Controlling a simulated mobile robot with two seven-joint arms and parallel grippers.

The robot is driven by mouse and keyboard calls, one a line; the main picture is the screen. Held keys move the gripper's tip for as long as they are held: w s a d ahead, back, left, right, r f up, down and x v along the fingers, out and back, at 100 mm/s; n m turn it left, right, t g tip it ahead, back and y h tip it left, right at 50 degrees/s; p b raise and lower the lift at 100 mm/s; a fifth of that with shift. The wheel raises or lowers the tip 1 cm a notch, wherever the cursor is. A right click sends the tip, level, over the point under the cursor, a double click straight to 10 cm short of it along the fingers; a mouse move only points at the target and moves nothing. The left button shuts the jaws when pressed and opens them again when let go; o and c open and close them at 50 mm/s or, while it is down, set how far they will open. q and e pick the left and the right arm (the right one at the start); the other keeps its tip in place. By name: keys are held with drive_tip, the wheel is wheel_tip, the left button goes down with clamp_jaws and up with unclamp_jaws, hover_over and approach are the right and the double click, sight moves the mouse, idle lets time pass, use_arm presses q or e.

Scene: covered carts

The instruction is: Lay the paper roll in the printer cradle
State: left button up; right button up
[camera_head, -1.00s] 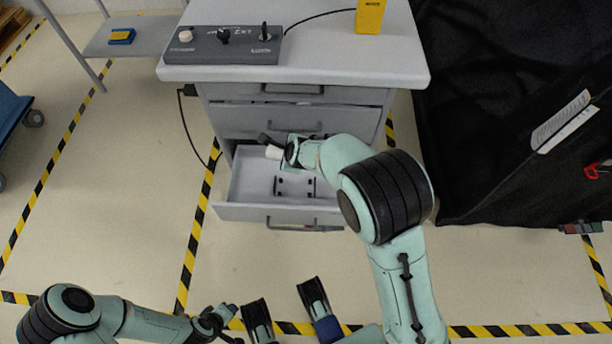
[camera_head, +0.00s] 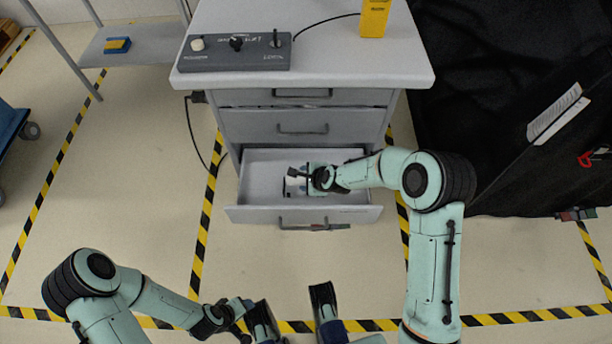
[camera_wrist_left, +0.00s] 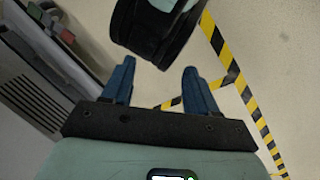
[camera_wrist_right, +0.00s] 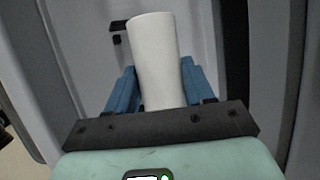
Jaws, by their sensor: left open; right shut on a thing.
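The paper roll (camera_wrist_right: 155,60) is a plain white cylinder in the right wrist view. My right gripper (camera_wrist_right: 157,88) is shut on it, one blue finger on each side. In the head view my right gripper (camera_head: 300,178) is inside the open bottom drawer (camera_head: 262,213). The printer cradle is mostly hidden under the gripper; a small dark bracket (camera_wrist_right: 118,32), perhaps part of it, shows beside the roll in the right wrist view. I cannot tell whether the roll touches it.
The grey drawer cabinet (camera_head: 262,125) carries a control box (camera_head: 235,53) and a yellow box (camera_head: 374,18) on top. A black covered cart (camera_head: 490,110) stands at the right. A blue cart (camera_head: 10,122) is at the left edge. The floor before the drawer is clear.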

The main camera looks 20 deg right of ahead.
drive_tip(key=shift+w, duration=0.15)
drive_tip(key=shift+a+f, duration=0.1)
drive_tip(key=shift+f+b, duration=1.4)
drive_tip(key=shift+f, duration=0.5)
use_arm(q)
drive_tip(key=w+a+f+t, duration=0.1)
drive_tip(key=w+a+f, duration=0.1)
drive_tip(key=w+f, duration=0.1)
drive_tip(key=shift+w+a+f+y, duration=0.25)
drive_tip(key=shift+w+y, duration=0.15)
drive_tip(key=shift+w, duration=0.5)
use_arm(e)
drive_tip(key=shift+f, duration=0.35)
drive_tip(key=o, duration=1.2)
use_arm(q)
drive_tip(key=shift+r, duration=0.1)
